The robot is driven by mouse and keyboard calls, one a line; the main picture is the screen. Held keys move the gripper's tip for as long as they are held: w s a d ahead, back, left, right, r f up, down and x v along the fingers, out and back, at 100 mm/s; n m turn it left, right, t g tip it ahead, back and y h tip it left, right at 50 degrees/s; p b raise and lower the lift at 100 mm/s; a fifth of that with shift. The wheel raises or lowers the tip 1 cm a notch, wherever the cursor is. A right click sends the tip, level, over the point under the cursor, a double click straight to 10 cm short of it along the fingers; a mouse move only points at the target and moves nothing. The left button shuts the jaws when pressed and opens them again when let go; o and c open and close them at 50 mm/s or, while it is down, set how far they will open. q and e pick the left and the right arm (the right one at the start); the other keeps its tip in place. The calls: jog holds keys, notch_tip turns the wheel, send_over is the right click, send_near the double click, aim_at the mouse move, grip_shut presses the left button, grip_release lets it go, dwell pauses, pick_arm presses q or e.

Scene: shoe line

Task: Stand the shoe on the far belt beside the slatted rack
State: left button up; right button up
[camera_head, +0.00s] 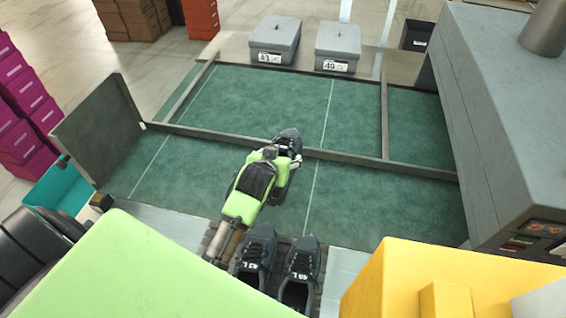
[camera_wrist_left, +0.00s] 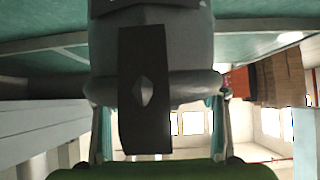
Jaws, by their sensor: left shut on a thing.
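A dark grey shoe (camera_head: 289,138) is in my left gripper (camera_head: 284,158), over the divider rail between the two green belts in the head view. The gripper is shut on it and covers part of it. The grey shoe (camera_wrist_left: 190,45) also fills the top middle of the left wrist view. I cannot tell whether it touches the belt or rail. The far belt (camera_head: 255,95) lies beyond the rail and is bare. The slatted rack (camera_head: 213,232) is at the near edge, partly hidden by my arm and shoes. My right gripper is not in view.
The near belt (camera_head: 380,200) is clear. Two grey lidded boxes (camera_head: 276,36), labelled 43 and 40, stand behind the far belt. A big grey machine (camera_head: 495,110) bounds the right side; an upright panel (camera_head: 98,128) stands left.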

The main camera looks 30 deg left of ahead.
aim_at(284, 155)
pick_arm(q)
jog(key=x, duration=0.4)
jog(key=shift+s+f, duration=0.25)
jog(key=shift+f, duration=0.05)
jog(key=shift+w+f, duration=0.3)
jog(key=shift+f, duration=0.15)
notch_tip(284, 155, down, 3)
jog(key=shift+r+p, duration=0.1)
jog(key=shift+p, duration=0.65)
jog(key=shift+w, duration=0.1)
jog(key=shift+f, duration=0.65)
jog(key=o, duration=2)
jog(key=shift+o, duration=0.2)
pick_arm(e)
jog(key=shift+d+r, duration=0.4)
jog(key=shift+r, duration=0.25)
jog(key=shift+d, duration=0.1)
